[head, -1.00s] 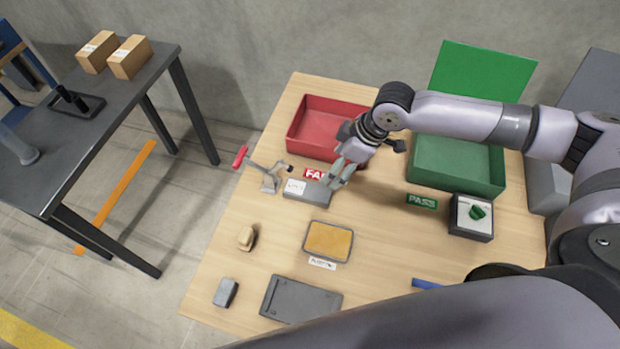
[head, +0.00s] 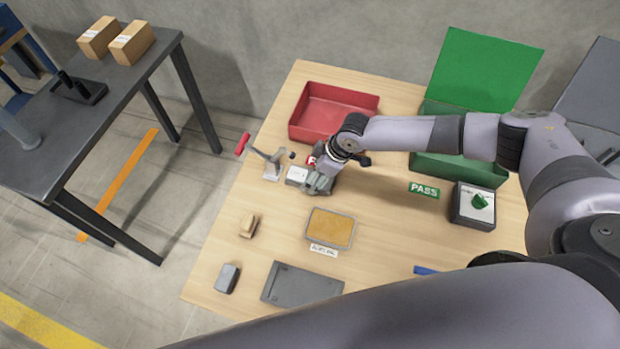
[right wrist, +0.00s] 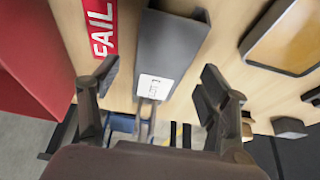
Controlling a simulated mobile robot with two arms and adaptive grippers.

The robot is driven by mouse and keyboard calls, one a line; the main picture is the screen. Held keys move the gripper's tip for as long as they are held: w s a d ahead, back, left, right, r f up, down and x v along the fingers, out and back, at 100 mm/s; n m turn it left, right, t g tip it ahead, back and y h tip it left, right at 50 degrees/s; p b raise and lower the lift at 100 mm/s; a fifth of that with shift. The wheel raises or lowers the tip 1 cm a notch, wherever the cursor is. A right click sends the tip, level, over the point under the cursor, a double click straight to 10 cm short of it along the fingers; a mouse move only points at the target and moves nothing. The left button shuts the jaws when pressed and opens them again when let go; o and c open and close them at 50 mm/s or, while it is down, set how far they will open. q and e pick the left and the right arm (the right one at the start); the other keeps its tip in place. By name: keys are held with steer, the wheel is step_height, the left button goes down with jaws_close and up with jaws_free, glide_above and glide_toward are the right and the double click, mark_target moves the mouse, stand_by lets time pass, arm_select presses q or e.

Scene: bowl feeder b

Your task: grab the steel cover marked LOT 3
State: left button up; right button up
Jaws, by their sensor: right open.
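A grey steel cover (right wrist: 172,45) with a white label lies on the table in the right wrist view. In the head view the cover's white-labelled end (head: 297,175) shows beside the red-handled clamp (head: 272,165); the rest is largely hidden by my right gripper (head: 320,183). In the right wrist view my right gripper (right wrist: 160,68) is open, one finger on each side of the cover, with gaps visible. Contact cannot be told. My left gripper is not in view.
A red bin (head: 299,131) stands behind, a green bin (head: 462,171) behind right. A tan-padded tray (head: 330,227), dark plate (head: 302,285), grey block (head: 228,278), tan piece (head: 249,225) and switch box (head: 473,207) lie around. The FAIL sign (right wrist: 101,25) is beside the cover.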

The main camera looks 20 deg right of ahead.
steer(key=shift+x, duration=1.1)
steer(key=shift+r, duration=0.1)
steer(key=c, duration=1.5)
steer(key=shift+c, duration=0.2)
